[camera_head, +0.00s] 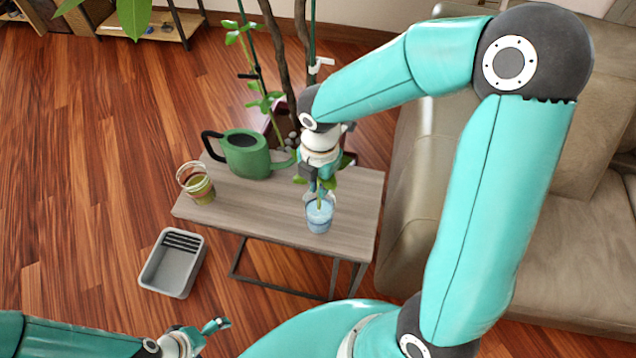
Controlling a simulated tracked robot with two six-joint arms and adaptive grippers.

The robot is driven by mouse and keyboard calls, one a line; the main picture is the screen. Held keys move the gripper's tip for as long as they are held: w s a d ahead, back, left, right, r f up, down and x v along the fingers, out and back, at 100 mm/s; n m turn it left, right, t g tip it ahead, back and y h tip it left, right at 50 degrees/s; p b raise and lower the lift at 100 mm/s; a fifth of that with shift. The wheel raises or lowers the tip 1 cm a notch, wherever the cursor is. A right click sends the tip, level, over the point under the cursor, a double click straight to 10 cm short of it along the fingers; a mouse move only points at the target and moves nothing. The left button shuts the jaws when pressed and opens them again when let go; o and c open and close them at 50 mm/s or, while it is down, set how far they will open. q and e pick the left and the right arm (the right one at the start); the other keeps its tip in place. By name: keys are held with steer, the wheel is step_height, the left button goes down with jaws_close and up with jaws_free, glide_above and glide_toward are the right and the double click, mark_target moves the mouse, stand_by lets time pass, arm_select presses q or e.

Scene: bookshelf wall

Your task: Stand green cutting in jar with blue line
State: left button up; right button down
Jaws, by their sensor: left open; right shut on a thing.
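The green cutting (327,184) is upright, with its leaves just below my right gripper (319,178), which is shut on it. Its stem runs down to the mouth of a clear jar with bluish content (319,217) near the front right of the small table. The stem's lower end seems to be within the jar's rim, but I cannot tell how deep. A distinct blue line is too small to make out. My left gripper (217,327) is open and empty, low at the bottom of the view, away from the table.
The grey wooden table (255,210) also holds a green watering can (247,157) and a second glass with yellow-green content (198,187). A grey bin (172,264) stands on the floor. A potted plant is behind the table and a beige sofa (410,170) is at right.

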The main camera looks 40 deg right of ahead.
mark_target(319, 200)
steer(key=shift+f+b, duration=2.55)
steer(key=shift+f, duration=0.8)
steer(key=c, duration=0.9)
jaws_free()
steer(key=shift+o, duration=0.4)
step_height(319, 200, up, 9)
steer(key=p, duration=0.8)
